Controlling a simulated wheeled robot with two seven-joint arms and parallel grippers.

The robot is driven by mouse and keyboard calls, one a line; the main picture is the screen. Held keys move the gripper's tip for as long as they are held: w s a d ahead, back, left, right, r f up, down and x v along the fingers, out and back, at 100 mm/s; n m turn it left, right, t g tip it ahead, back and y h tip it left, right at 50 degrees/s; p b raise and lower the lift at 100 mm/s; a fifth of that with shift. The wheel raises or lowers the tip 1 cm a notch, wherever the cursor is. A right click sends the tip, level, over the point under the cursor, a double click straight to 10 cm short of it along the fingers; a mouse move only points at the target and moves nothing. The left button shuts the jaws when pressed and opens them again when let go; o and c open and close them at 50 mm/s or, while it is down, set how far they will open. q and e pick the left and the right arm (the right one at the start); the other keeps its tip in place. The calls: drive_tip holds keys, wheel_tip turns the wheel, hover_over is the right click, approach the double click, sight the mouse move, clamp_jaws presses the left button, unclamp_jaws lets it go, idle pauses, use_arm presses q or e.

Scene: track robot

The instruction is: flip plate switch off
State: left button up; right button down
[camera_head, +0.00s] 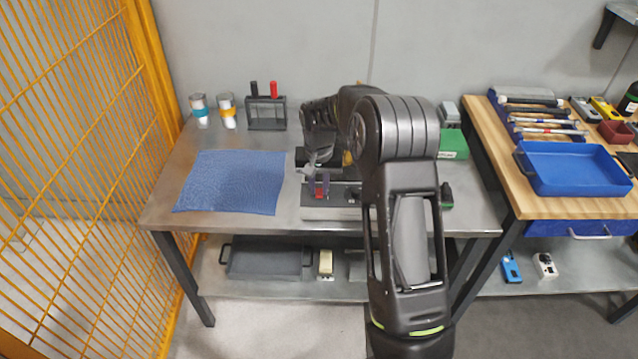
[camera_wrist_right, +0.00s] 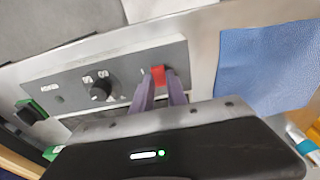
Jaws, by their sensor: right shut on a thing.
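The red switch (camera_head: 320,192) sits on the front of a grey control plate (camera_head: 331,212) on the metal table. In the right wrist view the red switch (camera_wrist_right: 158,75) is at the right end of the plate (camera_wrist_right: 64,83), beside a black knob (camera_wrist_right: 101,90). My right gripper (camera_head: 318,186) reaches down to the plate. In the wrist view its two fingers (camera_wrist_right: 162,88) are shut on the red switch, one on each side. The switch's exact tilt cannot be told. My left gripper is not in view.
A blue mat (camera_head: 231,181) lies left of the plate. Two cups (camera_head: 227,110) and a small rack (camera_head: 267,112) stand behind it. A green box (camera_head: 453,145) is behind my right arm. A wooden bench with a blue tray (camera_head: 574,168) stands right. A yellow fence (camera_head: 80,150) bounds the left.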

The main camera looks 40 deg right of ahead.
sight(319, 196)
drive_tip(key=c, duration=1.3)
unclamp_jaws()
drive_tip(key=r, duration=0.5)
drive_tip(key=r+b, duration=0.1)
drive_tip(key=r, duration=0.1)
drive_tip(key=shift+s+a+r, duration=0.3)
drive_tip(key=shift+s+r, duration=0.1)
